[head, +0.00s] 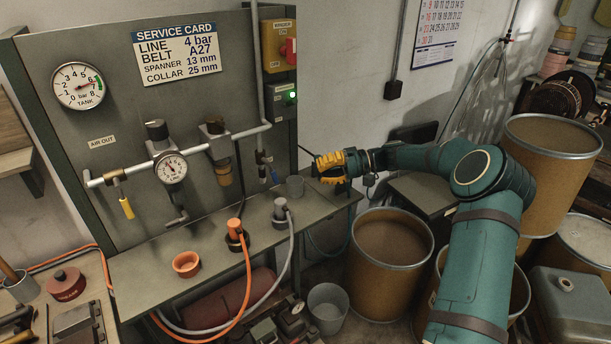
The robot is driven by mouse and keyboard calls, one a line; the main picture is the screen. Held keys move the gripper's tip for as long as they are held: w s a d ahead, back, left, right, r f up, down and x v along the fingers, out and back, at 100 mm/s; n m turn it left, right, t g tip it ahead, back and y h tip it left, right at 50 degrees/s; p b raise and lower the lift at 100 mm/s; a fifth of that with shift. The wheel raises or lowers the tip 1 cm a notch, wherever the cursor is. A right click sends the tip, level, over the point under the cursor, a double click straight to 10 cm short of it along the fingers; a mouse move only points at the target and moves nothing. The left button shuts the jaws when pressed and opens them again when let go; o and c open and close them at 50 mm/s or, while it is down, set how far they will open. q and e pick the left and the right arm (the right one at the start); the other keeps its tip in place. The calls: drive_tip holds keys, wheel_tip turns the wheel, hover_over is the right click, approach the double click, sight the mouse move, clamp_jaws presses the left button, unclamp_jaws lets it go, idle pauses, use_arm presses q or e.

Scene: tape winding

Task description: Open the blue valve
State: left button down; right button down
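The blue valve (274,175) shows as a small blue lever hanging below a dark fitting, at the right end of the pipework on the grey panel. The lever points down and slightly right. My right gripper (322,168), with yellow fingers, is to the right of the blue valve and apart from it, above the right end of the bench. It points left toward the panel. The fingers are small and seen from the side, so I cannot tell whether they are open or shut. My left gripper is not in view.
A yellow-handled valve (127,208) hangs at the pipe's left end. Orange (235,235) and grey (281,207) hose fittings stand on the bench (150,262). Drums (390,265) crowd the right.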

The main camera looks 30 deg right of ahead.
drive_tip(key=shift+v, duration=1.8)
